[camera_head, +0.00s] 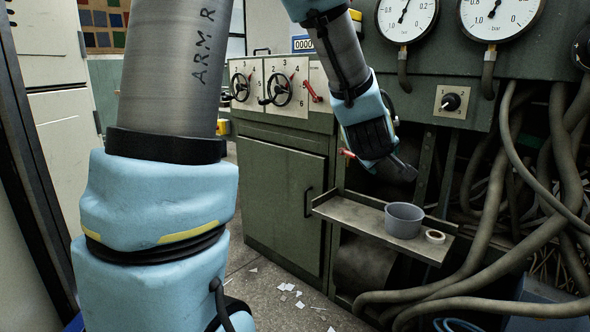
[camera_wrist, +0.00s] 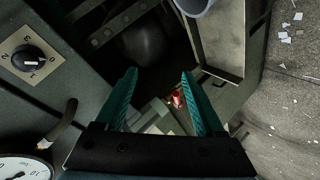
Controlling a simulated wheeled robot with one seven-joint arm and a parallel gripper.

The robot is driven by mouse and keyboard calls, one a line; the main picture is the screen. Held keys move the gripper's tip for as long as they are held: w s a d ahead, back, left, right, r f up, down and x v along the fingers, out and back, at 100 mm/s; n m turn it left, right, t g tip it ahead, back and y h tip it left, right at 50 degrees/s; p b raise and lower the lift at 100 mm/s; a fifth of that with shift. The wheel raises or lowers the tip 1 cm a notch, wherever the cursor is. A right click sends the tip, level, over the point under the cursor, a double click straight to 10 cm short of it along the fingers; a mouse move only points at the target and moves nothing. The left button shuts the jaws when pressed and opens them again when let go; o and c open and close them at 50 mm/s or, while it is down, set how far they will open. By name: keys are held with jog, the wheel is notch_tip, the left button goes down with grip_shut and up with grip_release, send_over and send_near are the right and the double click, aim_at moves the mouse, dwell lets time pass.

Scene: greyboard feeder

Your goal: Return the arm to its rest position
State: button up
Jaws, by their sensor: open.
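My gripper (camera_wrist: 160,98) shows in the wrist view with its two teal fingers spread apart and nothing between them. In the head view my arm reaches forward and bends down, and my gripper (camera_head: 402,170) hangs in front of the green machine (camera_head: 285,190), above and left of a grey cup. The fingertips are small and dark there. The gripper touches nothing that I can see.
Thick hoses (camera_head: 500,190) hang at right. Gauges (camera_head: 407,18) and a black knob (camera_head: 451,102) are nearby. Paper scraps (camera_head: 289,287) lie on the floor.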

jog(key=s+a+f+m+g+y, duration=0.25)
jog(key=s+a+f, duration=0.2)
jog(key=a, duration=0.45)
jog(key=s+a+f+m+g+y, duration=0.1)
jog(key=s+a+f+g, duration=0.35)
jog(key=a, duration=0.45)
jog(key=s+a+f+m+g+y, duration=0.2)
jog(key=s+a+f, duration=0.25)
jog(key=a, duration=0.55)
notch_tip(320, 180, up, 32)
jog(key=p, duration=3.1)
jog(key=shift+s+f, duration=0.25)
jog(key=shift+s, duration=0.1)
jog(key=shift+m, duration=0.25)
